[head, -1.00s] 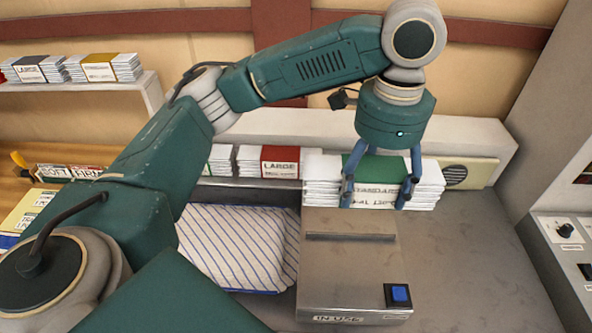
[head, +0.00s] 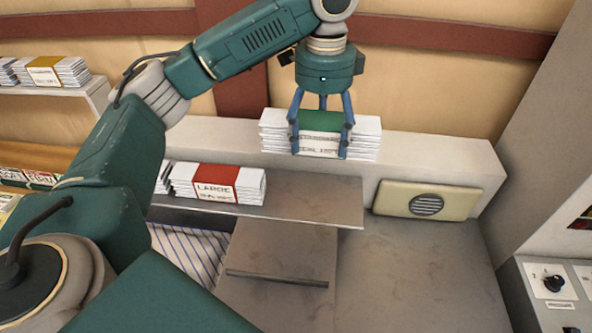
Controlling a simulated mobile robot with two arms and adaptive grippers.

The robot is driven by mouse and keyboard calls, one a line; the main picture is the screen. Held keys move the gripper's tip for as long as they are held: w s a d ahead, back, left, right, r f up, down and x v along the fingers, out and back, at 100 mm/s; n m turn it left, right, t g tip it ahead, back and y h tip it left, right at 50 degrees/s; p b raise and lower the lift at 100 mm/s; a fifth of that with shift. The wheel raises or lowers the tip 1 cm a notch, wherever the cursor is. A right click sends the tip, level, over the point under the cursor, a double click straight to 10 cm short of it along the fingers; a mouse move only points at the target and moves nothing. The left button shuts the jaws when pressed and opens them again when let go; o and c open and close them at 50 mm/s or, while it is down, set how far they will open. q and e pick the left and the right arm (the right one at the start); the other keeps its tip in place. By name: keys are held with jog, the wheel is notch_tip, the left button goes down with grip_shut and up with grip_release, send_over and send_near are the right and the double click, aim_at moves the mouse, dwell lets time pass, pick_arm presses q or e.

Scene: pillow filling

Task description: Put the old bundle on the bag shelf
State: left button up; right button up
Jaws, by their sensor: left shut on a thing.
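A stack of white bags with a green band, its label partly readable as "STANDARD" (head: 320,138), is held in my left gripper (head: 319,153). The fingers are shut on it at the sides of the band. The bundle hangs level, and in the picture it overlaps the long pale ledge along the back wall. A grey metal shelf (head: 312,200) lies below it in the picture. A red-banded "LARGE" bundle (head: 217,184) sits on the left part of that shelf, and its right part is bare. My right gripper is not in view.
A grey metal machine (head: 275,290) with a bar handle stands below the shelf, a striped pillow (head: 190,248) beside it at left. A beige vent panel (head: 427,200) is at right. A high shelf (head: 97,92) at upper left holds more banded bundles.

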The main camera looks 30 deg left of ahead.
aim_at(318, 152)
pick_arm(q)
notch_tip(318, 152, down, 4)
jog(key=shift+s+a+f+p, duration=0.1)
jog(key=shift+f+p, duration=0.15)
jog(key=shift+p, duration=0.2)
jog(key=f+p, duration=0.1)
jog(key=f, duration=0.8)
jog(key=shift+w+p, duration=0.2)
jog(key=shift+p, duration=0.15)
notch_tip(318, 152, down, 5)
jog(key=shift+r+p, duration=0.15)
jog(key=shift+p, duration=0.35)
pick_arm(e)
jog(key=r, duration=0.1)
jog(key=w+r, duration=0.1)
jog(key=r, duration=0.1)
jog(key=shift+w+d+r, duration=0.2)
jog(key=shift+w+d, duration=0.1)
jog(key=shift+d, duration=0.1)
pick_arm(q)
jog(key=shift+f, duration=0.3)
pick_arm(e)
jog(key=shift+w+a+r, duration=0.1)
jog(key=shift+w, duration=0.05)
pick_arm(q)
jog(key=o, duration=1.5)
jog(key=shift+o, duration=0.2)
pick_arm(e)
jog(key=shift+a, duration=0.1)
